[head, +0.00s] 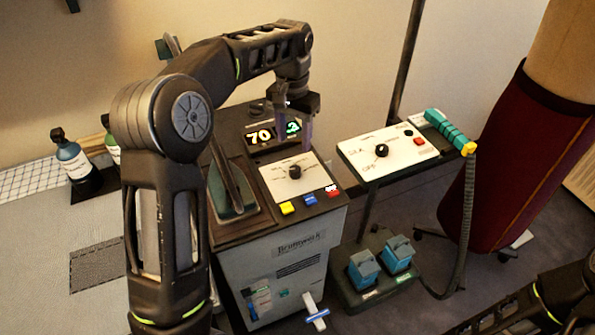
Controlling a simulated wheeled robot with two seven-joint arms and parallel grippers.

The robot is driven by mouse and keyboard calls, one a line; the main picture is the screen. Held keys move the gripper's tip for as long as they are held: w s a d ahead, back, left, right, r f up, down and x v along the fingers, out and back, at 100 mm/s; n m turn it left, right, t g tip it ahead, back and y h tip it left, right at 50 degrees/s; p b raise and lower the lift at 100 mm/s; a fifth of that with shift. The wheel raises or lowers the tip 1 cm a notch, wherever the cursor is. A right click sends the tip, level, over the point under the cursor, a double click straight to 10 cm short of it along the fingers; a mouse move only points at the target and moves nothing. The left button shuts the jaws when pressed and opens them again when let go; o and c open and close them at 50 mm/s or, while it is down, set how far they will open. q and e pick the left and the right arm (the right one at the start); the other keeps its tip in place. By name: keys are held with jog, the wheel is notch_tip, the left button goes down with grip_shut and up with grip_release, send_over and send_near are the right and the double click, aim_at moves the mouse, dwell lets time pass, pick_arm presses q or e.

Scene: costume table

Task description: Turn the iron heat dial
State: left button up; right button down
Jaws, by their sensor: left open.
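The iron station (290,245) is a grey box with a dark top. Its white panel carries a black heat dial (295,172), with its pointer direction too small to read surely. The teal-soled iron (233,200) stands left of the panel. My left gripper (294,135) points down above the back of the panel, behind the dial; it is open and empty, apart from the dial. Only part of my right arm shows at the lower right; its gripper is out of view.
Yellow (288,208), blue and red buttons line the station's front edge. To the right, a white panel (390,155) has another black dial (381,150) and a teal-handled hose (450,130). Blue pedals (364,270) stand below. Bottles (72,158) stand at left.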

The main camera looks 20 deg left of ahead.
aim_at(295, 169)
pick_arm(q)
notch_tip(295, 169, down, 3)
jog(key=shift+f+b, duration=0.1)
jog(key=shift+b, duration=0.95)
jog(key=shift+w, duration=0.1)
jog(key=shift+f+p, duration=0.45)
jog(key=shift+f, duration=3.35)
jog(key=shift+c, duration=0.4)
grip_shut()
